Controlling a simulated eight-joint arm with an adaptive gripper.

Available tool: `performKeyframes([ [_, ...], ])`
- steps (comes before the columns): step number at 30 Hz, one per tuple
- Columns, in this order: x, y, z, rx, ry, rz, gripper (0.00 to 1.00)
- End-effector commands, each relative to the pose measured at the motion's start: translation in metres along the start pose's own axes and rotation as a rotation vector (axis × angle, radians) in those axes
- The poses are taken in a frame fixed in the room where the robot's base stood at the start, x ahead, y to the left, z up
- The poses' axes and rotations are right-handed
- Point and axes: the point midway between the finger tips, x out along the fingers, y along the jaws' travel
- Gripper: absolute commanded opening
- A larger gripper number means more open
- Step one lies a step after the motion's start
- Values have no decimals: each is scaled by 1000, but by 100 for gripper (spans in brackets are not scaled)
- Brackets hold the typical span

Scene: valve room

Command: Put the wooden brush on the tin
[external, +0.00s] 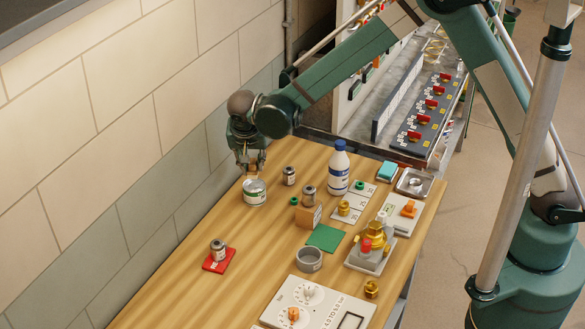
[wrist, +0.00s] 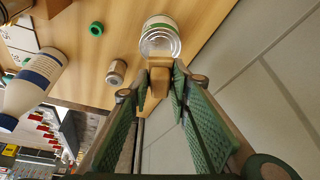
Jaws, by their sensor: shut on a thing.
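My gripper (external: 251,163) is shut on the wooden brush (wrist: 160,79), a tan wooden piece between the fingertips in the wrist view. Fingers and the view angle hide much of the brush. The tin (external: 254,192) is white with a green band and a silvery top. It stands upright near the table's far left edge. My gripper is just above and behind it in the external view. In the wrist view the tin (wrist: 160,40) is just beyond the fingertips. I cannot tell whether brush and tin touch.
A small grey can (external: 289,176) and a white-and-blue bottle (external: 339,167) stand right of the tin. A wooden block (external: 308,215), a green mat (external: 325,238) and a grey bowl (external: 309,259) lie nearer. The wall is close on the left.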

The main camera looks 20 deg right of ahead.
Motion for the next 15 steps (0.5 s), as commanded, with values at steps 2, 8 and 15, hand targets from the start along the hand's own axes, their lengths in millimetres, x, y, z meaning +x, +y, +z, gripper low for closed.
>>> performKeyframes([
  [2,1,0,0,0,0,0,8],
  [8,1,0,0,0,0,0,8],
  [15,9,0,4,0,0,0,8],
])
